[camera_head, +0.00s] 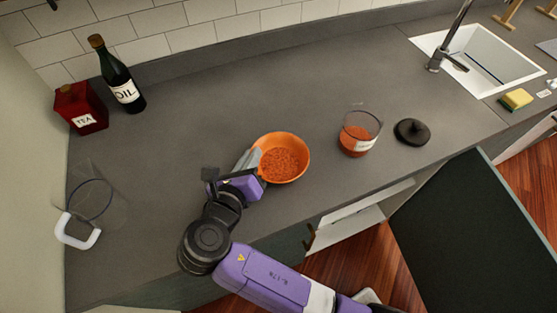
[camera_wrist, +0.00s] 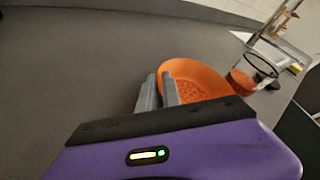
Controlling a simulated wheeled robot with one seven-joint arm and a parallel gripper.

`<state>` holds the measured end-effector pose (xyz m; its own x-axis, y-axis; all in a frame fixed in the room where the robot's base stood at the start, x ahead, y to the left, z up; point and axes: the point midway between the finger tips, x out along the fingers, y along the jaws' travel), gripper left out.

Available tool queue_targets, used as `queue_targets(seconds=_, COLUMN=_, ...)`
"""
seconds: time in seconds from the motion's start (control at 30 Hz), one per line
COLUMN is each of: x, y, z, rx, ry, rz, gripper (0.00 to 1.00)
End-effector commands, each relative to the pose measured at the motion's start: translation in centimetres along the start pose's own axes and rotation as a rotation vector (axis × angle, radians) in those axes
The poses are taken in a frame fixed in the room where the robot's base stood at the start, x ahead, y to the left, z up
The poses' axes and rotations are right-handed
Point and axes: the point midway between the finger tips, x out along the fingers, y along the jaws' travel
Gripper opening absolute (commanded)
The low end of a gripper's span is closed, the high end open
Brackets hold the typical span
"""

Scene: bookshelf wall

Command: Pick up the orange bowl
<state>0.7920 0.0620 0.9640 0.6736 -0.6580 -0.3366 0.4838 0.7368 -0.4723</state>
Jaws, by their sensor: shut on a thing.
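The orange bowl (camera_head: 293,144) stands on the grey counter in the head view, with orange-red food inside it. It also shows in the wrist view (camera_wrist: 208,74), just ahead of my fingers. My gripper (camera_head: 254,160) is at the bowl's left side, with its fingers at the rim. In the wrist view the two grey fingers (camera_wrist: 158,90) are close together and shut on the bowl's near-left rim. The bowl looks upright. I cannot tell whether it is touching the counter or slightly above it.
A glass jar (camera_head: 360,132) with orange contents and a black lid (camera_head: 412,131) stand to the right. An oil bottle (camera_head: 118,78), a red tea box (camera_head: 81,108) and a clear pitcher (camera_head: 93,200) are left. A sink (camera_head: 484,55) and sponge (camera_head: 516,99) are far right. A cabinet door (camera_head: 465,215) hangs open in front.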

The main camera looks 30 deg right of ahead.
Motion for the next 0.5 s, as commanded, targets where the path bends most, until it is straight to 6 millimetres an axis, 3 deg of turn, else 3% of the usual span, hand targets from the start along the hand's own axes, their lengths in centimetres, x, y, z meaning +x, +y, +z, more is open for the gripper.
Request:
queue_targets(seconds=0.27, x=-0.1, y=-0.1, z=0.1, rx=-0.001, ry=0.003, rz=0.001, gripper=0.00)
queue_targets(seconds=0.5, x=-1.0, y=-1.4, z=2.5, rx=0.005, ry=0.000, rz=0.001, gripper=0.00)
